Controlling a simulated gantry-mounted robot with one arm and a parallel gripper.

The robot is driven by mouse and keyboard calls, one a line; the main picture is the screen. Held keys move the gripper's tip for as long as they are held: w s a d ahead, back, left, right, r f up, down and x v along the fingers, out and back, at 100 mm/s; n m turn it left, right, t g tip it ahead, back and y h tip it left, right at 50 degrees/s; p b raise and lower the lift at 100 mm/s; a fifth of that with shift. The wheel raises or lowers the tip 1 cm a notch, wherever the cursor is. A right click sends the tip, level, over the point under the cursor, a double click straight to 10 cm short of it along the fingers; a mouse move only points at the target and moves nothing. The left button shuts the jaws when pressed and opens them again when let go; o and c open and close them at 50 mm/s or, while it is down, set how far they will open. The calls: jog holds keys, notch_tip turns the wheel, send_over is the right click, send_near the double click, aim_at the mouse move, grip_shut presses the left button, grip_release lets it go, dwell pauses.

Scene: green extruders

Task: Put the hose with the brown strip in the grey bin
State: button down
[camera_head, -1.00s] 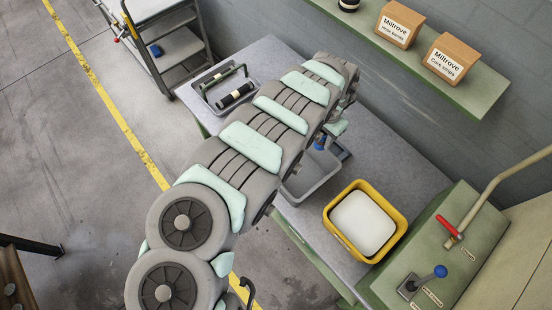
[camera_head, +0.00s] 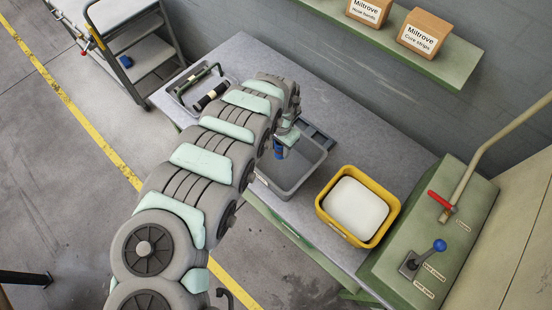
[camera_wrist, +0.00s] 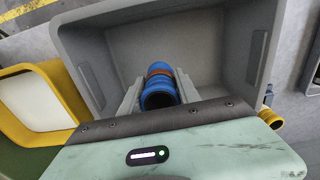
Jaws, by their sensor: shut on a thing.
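My gripper (camera_wrist: 159,86) is shut on a short blue hose (camera_wrist: 158,97) with a brown strip around it. In the wrist view the hose lies between the two grey fingers, its open end facing the camera. The grey bin (camera_wrist: 262,45) spreads out behind it, with bare inner walls and floor in view. In the head view the hose (camera_head: 279,152) shows as a small blue piece below my gripper (camera_head: 284,142), over the grey bin (camera_head: 309,172). My arm hides part of the bin. I cannot tell whether the hose touches the bin.
A yellow bin (camera_head: 333,220) with a white block in it stands right of the grey bin. A tray (camera_head: 180,99) with a dark roll is at the table's far left. A green machine (camera_head: 425,245) with levers stands at right. In the wrist view a yellow-brown ring (camera_wrist: 270,118) shows beyond the bin.

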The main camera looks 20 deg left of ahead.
jog(key=shift+f, duration=0.2)
jog(key=c, duration=0.8)
grip_release()
notch_tip(320, 180, up, 11)
jog(key=shift+f, duration=0.1)
